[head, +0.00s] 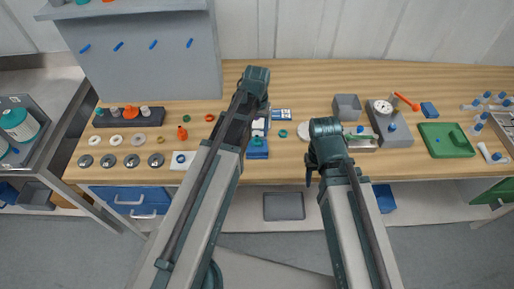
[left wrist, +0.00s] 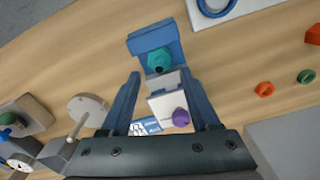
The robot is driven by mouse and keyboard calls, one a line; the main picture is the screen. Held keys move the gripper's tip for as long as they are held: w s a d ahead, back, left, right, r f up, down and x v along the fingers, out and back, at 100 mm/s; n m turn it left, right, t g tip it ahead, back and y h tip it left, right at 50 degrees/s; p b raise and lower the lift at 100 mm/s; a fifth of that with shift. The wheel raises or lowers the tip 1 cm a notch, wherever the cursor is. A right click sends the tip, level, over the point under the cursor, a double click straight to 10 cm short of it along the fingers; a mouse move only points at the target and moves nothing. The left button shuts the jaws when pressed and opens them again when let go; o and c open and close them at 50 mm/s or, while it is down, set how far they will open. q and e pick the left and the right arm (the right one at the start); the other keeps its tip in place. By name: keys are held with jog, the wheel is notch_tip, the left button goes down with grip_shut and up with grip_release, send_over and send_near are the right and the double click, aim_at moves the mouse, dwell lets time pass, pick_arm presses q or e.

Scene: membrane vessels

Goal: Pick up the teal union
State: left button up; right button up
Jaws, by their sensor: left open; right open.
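The teal union (left wrist: 159,60) is a small hex-sided piece with a dark centre hole. It sits on a blue holder (left wrist: 152,38) in the left wrist view. In the head view the blue holder (head: 257,153) is just right of my left arm, and the union is too small to make out there. My left gripper (left wrist: 160,76) is open, its two blue fingers apart on either side of the line to the union, with nothing held. My left arm hides its fingers in the head view. My right gripper (head: 311,176) is open, though small and partly hidden by its arm.
A white block with a purple knob (left wrist: 180,116) adjoins the holder. An orange ring (left wrist: 264,88) and a green ring (left wrist: 306,76) lie to the right in the wrist view. A grey bin (head: 347,107), gauge block (head: 390,130) and green tray (head: 446,140) stand right of my arms.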

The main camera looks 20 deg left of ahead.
aim_at(257, 136)
pick_arm(q)
jog(key=f+b, duration=0.5)
jog(key=shift+s+f, duration=0.2)
jog(key=shift+r, duration=0.1)
grip_shut()
dwell(0.3)
